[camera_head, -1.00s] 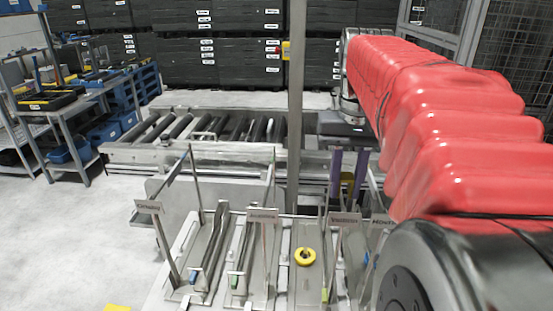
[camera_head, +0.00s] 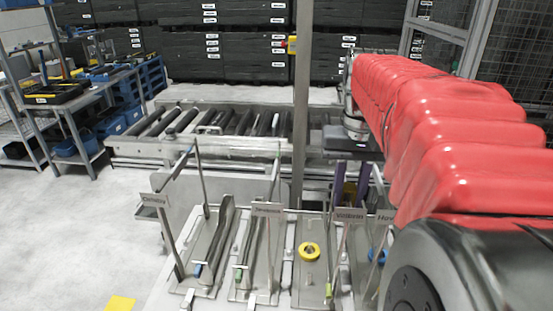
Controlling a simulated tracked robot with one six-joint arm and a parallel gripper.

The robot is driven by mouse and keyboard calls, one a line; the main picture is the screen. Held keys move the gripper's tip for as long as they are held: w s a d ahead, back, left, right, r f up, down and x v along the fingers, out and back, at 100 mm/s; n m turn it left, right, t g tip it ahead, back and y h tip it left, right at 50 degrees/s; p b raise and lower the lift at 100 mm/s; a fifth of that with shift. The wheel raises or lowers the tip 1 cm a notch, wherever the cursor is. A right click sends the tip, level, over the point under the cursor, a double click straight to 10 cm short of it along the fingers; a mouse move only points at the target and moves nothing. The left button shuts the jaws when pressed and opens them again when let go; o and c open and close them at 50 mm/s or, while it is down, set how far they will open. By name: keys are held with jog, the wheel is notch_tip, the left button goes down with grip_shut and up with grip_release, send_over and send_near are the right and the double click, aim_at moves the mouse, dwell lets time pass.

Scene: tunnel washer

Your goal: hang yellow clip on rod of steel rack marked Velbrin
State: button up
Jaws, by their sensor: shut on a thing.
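The rack sign reading Velbrin (camera_head: 350,215) stands on a thin post in the row of steel racks, third from the left. A steel base plate (camera_head: 309,275) by that post has a yellow ring (camera_head: 308,251) on it and a yellow-green piece near its front. My gripper (camera_head: 350,184) has two purple fingers pointing down, behind the Velbrin sign in the picture. It is shut on a yellow thing (camera_head: 349,193), likely the clip, partly hidden. The clip looks apart from the Velbrin rack, but the depth is hard to judge. I cannot clearly make out the Velbrin rod.
Other racks stand beside it, with signs on the left (camera_head: 155,200), in the middle (camera_head: 267,209) and on the right (camera_head: 384,216). A vertical steel pole (camera_head: 301,100) rises behind them. A roller conveyor (camera_head: 220,135) runs behind. Open floor (camera_head: 70,230) lies at left.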

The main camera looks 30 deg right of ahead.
jog(key=shift+f, duration=0.55)
dwell(0.6)
jog(key=o, duration=1.1)
jog(key=shift+r, duration=0.1)
notch_tip(320, 180, up, 14)
jog(key=shift+f, duration=0.25)
dwell(0.4)
